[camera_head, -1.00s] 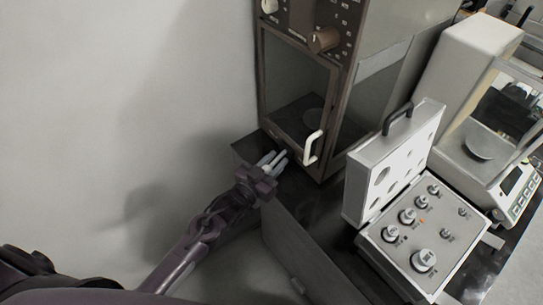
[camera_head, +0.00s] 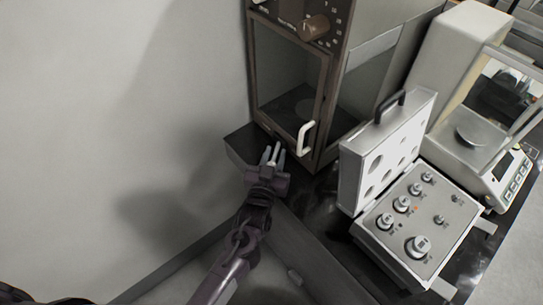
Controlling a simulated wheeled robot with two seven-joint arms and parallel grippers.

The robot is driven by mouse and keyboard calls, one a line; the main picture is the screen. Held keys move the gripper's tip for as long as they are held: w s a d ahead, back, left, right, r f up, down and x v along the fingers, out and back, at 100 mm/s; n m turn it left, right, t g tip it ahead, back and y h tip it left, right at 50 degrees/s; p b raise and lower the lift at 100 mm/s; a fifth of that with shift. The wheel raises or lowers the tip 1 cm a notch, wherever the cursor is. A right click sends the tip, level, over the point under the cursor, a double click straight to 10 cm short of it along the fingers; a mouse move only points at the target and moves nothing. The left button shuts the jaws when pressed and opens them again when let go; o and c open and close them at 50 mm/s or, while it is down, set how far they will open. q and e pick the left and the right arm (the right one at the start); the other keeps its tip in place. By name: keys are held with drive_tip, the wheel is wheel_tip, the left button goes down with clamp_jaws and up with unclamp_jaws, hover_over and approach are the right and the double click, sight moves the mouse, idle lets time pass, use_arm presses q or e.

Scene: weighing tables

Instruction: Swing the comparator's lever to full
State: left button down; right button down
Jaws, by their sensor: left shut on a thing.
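The comparator (camera_head: 345,95) is a tall brown and grey case with a glass front door, standing on a dark table. A pale D-shaped handle (camera_head: 302,139) is on its door. My left gripper (camera_head: 273,154) is in front of the case's lower front, left of that handle. Its fingers are shut on a small pale piece, apparently the comparator's lever (camera_head: 274,150), which they mostly hide. How far the lever is turned cannot be told. My right gripper is not in view.
An open weight case (camera_head: 422,222) with several round weights stands on the table (camera_head: 325,225) to the right. A balance with a glass shield (camera_head: 475,130) is behind it. A bare wall (camera_head: 90,110) is at left.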

use_arm(q)
drive_tip(key=c, duration=1.1)
unclamp_jaws()
drive_tip(key=shift+d, duration=0.1)
drive_tip(key=shift+c, duration=0.2)
drive_tip(key=shift+s, duration=0.1)
drive_tip(key=shift+s+f, duration=0.1)
drive_tip(key=shift+s, duration=0.2)
drive_tip(key=s+a, duration=0.1)
drive_tip(key=s, duration=0.6)
drive_tip(key=shift+a+b, duration=0.15)
drive_tip(key=shift+b, duration=0.25)
